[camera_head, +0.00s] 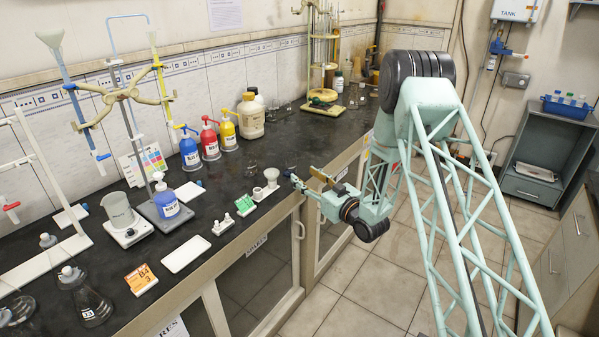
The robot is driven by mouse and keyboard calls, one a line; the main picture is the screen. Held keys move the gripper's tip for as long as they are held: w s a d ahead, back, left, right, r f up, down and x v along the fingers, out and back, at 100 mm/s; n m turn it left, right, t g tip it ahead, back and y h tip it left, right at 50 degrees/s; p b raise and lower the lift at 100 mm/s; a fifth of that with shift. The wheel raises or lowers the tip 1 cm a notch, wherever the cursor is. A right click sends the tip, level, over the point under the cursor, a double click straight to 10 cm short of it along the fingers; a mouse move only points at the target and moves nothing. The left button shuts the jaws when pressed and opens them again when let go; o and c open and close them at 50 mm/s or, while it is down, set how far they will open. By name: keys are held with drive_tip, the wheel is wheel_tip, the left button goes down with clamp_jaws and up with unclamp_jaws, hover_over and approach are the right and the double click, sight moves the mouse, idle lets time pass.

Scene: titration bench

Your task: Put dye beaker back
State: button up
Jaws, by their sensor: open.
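Two small dark glass beakers stand on the black bench top, one left of my gripper (251,169) and one just behind its tip (290,171). I cannot tell which of them is the dye beaker. A larger grey beaker (117,211) stands on a white stirrer plate at the left. My gripper (296,181) is open at the bench's front edge, pointing left. Its fingers are small in this view, and I see nothing held between them. The gap between the fingers and the nearer beaker is unclear.
White cups (271,177) stand left of my gripper near the front edge. Blue (188,150), red (209,140) and yellow (227,131) pump bottles stand farther back. A green-marked holder (245,205) and white tray (185,252) lie along the front. The bench behind my gripper looks mostly clear.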

drive_tip(key=shift+v, duration=1.45)
drive_tip(key=shift+r, duration=0.1)
